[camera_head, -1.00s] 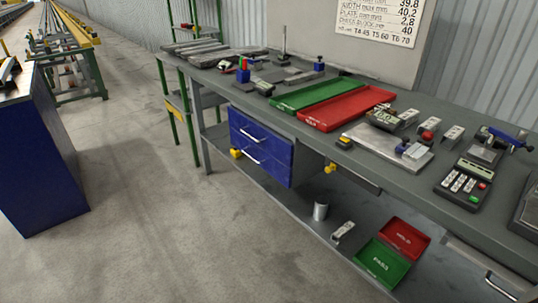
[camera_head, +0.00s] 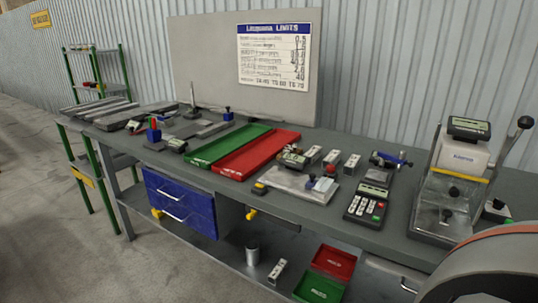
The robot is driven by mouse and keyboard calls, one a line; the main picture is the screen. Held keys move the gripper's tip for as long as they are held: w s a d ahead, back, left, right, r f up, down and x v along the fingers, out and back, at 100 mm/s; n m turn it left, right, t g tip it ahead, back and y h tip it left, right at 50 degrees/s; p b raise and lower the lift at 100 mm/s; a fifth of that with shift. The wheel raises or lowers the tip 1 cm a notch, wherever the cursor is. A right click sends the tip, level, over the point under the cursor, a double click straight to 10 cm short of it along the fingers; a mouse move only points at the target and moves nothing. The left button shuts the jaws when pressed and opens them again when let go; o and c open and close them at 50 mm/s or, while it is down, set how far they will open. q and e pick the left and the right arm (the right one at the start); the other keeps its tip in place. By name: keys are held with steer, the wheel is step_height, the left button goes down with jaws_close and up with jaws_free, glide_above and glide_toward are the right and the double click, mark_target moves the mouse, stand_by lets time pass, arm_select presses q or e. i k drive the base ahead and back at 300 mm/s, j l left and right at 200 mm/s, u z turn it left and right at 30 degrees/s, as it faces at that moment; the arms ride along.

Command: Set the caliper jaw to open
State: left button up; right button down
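I cannot single out the caliper for sure at this size. A small device with a greenish display (camera_head: 292,160) is at the plate's back edge. A blue and dark tool (camera_head: 391,160) lies further right, behind a keypad unit (camera_head: 366,203). Any jaw is too small to read as open or shut. Neither of my grippers is in view.
The grey workbench (camera_head: 215,197) holds a green tray (camera_head: 228,146), a red tray (camera_head: 258,154) and a white press-like machine (camera_head: 459,170) at right. A large curved grey shape with an orange-red edge (camera_head: 490,262) fills the lower right corner. Floor at left is clear.

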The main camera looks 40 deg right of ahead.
mark_target(315, 185)
steer(key=z, duration=1.45)
